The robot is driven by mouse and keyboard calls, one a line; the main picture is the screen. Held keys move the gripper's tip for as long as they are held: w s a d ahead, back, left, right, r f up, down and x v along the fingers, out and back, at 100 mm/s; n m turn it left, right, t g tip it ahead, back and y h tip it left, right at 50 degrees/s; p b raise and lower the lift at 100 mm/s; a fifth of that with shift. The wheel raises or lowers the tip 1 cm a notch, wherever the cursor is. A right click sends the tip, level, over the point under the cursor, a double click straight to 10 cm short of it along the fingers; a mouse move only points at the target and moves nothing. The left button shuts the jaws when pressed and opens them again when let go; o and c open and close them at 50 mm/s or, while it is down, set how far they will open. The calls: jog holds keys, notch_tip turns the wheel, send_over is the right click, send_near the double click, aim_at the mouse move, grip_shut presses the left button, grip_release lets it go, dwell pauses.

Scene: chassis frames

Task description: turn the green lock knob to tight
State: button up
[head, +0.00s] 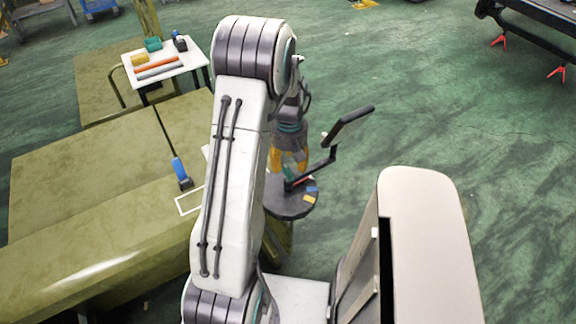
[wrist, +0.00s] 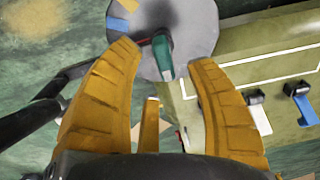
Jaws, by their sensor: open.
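The green lock knob (wrist: 163,56) sits on a round grey disc (wrist: 196,28), and its lever points down toward my gripper in the wrist view. The disc has a blue patch and a yellow patch near its edge. In the head view the knob (head: 291,174) shows small, partly covered by my gripper, above the disc (head: 286,207). My gripper (wrist: 162,58) is open, with its yellow fingers to the left and right of the knob in the picture. In the head view my gripper (head: 288,160) is partly hidden behind my arm.
A black crank handle (head: 348,126) rises beside the knob; dark bars cross the left of the wrist view. An olive chassis beam (head: 90,245) carries a blue-handled lever (head: 180,172) and a white outlined rectangle. A white tool table (head: 185,60) stands behind. Green floor is open at right.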

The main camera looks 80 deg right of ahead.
jog(key=shift+f, duration=1.4)
jog(key=shift+c, duration=0.4)
grip_shut()
